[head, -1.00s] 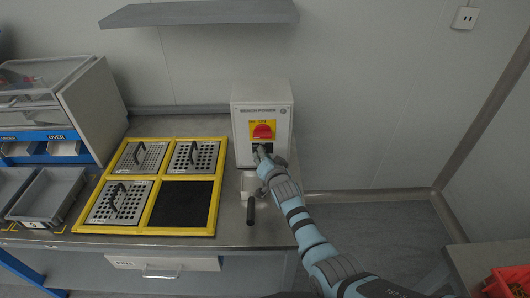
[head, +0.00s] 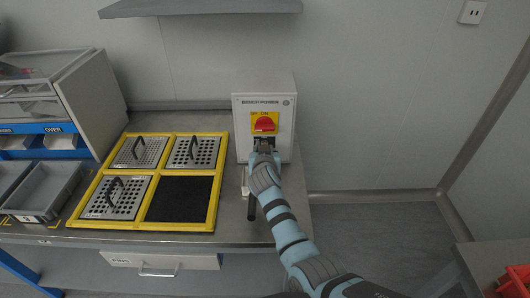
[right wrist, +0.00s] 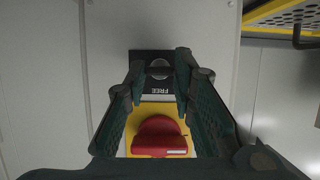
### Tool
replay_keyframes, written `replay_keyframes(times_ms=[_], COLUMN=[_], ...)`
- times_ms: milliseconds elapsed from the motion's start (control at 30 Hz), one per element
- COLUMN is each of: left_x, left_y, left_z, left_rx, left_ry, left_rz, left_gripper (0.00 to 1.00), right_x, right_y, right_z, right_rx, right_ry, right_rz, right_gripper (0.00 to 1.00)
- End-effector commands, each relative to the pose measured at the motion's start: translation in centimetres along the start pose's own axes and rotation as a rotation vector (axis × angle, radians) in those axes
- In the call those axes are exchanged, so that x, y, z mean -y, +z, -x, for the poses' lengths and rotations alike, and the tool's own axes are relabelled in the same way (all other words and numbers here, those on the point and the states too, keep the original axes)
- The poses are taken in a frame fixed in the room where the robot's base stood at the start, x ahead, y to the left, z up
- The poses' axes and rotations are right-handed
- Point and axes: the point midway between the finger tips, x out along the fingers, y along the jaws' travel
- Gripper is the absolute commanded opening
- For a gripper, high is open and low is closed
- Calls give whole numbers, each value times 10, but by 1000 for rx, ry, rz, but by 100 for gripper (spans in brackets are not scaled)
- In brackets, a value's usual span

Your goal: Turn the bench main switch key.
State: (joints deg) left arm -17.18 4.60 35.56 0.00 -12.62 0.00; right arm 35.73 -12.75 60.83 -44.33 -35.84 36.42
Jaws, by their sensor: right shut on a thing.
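The white bench power box (head: 264,102) stands on the bench against the wall. Its red knob (head: 265,124) on a yellow plate also shows in the right wrist view (right wrist: 159,138). Next to the knob is a black plate with the word FREE (right wrist: 148,55). A grey round key piece (right wrist: 159,68) shows at this plate. My right gripper (head: 264,148) reaches the box front just below the knob. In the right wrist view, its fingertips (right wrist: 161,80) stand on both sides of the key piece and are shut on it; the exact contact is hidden. My left gripper is not in view.
A yellow frame (head: 181,230) with perforated, handled lids (head: 195,151) and one dark open square lies left of the box. Grey bins (head: 48,190) stand further left. A dark handle (head: 251,207) sticks out at the bench front. A shelf (head: 200,8) hangs above.

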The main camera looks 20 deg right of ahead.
Motion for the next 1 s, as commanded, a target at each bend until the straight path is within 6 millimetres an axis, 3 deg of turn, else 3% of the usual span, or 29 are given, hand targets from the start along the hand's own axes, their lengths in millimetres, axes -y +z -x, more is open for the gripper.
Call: replay_keyframes(times_ms=[433,467,567,867,1000], left_x=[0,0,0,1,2], left_y=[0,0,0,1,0], left_z=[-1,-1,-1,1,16], left_rx=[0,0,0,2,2], left_ry=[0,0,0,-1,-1], left_rz=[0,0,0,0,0], left_gripper=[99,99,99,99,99], right_x=[0,0,0,0,-3], right_y=[2,2,2,0,-3], right_z=[0,0,0,0,2], right_rx=[5,5,4,2,3], right_ry=[4,4,4,0,-51], right_rz=[10,9,9,1,-127], right_gripper=[0,28,43,43,43])
